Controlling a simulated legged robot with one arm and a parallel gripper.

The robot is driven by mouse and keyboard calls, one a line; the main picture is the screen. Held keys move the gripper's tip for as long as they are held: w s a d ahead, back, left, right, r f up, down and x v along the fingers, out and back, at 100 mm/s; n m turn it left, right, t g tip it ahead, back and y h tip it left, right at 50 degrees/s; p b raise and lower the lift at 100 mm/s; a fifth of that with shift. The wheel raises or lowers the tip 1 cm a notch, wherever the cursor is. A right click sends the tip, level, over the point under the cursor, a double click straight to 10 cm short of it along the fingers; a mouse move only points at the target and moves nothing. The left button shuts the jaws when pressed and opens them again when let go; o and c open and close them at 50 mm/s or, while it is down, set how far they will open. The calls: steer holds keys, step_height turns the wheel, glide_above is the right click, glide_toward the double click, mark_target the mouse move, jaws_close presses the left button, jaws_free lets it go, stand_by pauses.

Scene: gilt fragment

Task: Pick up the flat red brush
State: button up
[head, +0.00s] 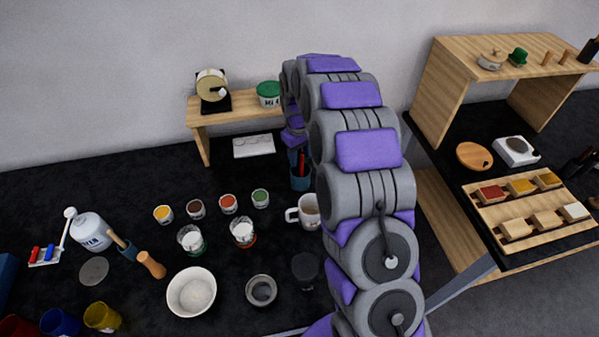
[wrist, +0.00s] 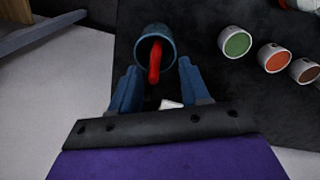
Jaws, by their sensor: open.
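The red brush (head: 302,163) stands in a dark blue cup (head: 300,183) towards the back of the black table, just left of my arm in the head view. In the wrist view the red brush (wrist: 155,62) leans over the rim of the blue cup (wrist: 168,42) towards me. My gripper (wrist: 155,90) is open, with one blue-grey finger on each side of the brush's near end. I cannot tell how far the fingertips are above or short of it. Nothing shows gripped. My arm hides the gripper in the head view.
Small paint pots, one of them green (head: 261,198), stand left of the cup. A white mug (head: 308,211) stands in front of it, close to my arm. A low wooden shelf (head: 235,106) with a green-lidded tin (head: 268,94) is behind.

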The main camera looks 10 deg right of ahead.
mark_target(302, 161)
steer(key=f, duration=0.3)
steer(key=d+f, duration=0.1)
steer(key=shift+w+f+b, duration=0.15)
steer(key=shift+w+b, duration=0.15)
steer(key=shift+b, duration=0.05)
steer(key=shift+a, duration=0.4)
steer(key=c, duration=0.6)
steer(key=shift+d, duration=0.15)
jaws_close()
steer(key=shift+d, duration=0.1)
